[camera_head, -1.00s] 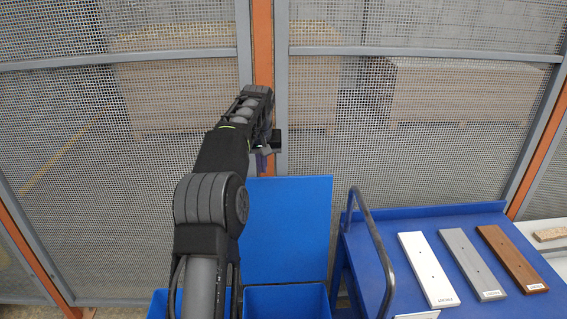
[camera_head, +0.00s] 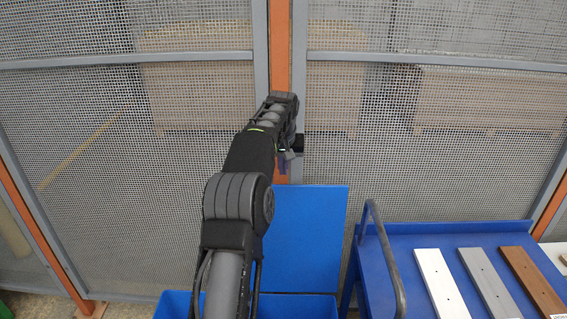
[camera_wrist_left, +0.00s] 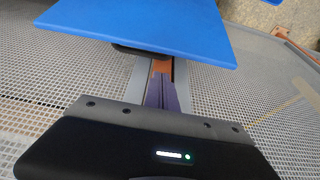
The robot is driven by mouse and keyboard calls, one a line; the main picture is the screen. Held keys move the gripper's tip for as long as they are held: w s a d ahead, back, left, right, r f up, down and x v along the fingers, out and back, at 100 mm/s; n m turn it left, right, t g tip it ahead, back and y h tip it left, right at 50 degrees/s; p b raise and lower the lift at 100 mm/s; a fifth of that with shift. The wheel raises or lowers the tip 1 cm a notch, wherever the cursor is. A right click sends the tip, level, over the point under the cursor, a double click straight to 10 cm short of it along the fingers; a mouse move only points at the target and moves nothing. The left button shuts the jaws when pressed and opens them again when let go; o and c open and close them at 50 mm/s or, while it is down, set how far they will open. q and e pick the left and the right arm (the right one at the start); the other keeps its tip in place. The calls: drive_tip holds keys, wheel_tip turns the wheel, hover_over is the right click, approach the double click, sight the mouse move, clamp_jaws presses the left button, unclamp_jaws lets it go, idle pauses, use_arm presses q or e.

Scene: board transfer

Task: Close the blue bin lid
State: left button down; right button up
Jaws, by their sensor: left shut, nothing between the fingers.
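The blue bin (camera_head: 290,306) is at the bottom of the head view, mostly cut off by the frame and partly behind my left arm. Its blue lid (camera_head: 308,240) stands open and upright at the back of the bin. My left gripper (camera_head: 287,168) is shut and empty, at the upper left of the lid, just above its top edge. In the left wrist view, the lid (camera_wrist_left: 150,25) fills the top, and the purple fingers (camera_wrist_left: 160,92) of my gripper are close to its edge. I cannot tell whether they touch. My right gripper is out of view.
A mesh fence (camera_head: 200,100) with an orange post stands behind the bin. At right is a blue cart (camera_head: 400,250) with a grey handle (camera_head: 385,250), carrying a white board (camera_head: 445,285), a grey board (camera_head: 490,280) and a brown board (camera_head: 530,275).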

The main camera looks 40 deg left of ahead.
use_arm(q)
drive_tip(key=p+x, duration=0.1)
drive_tip(key=x, duration=0.5)
drive_tip(key=shift+w+f, duration=0.1)
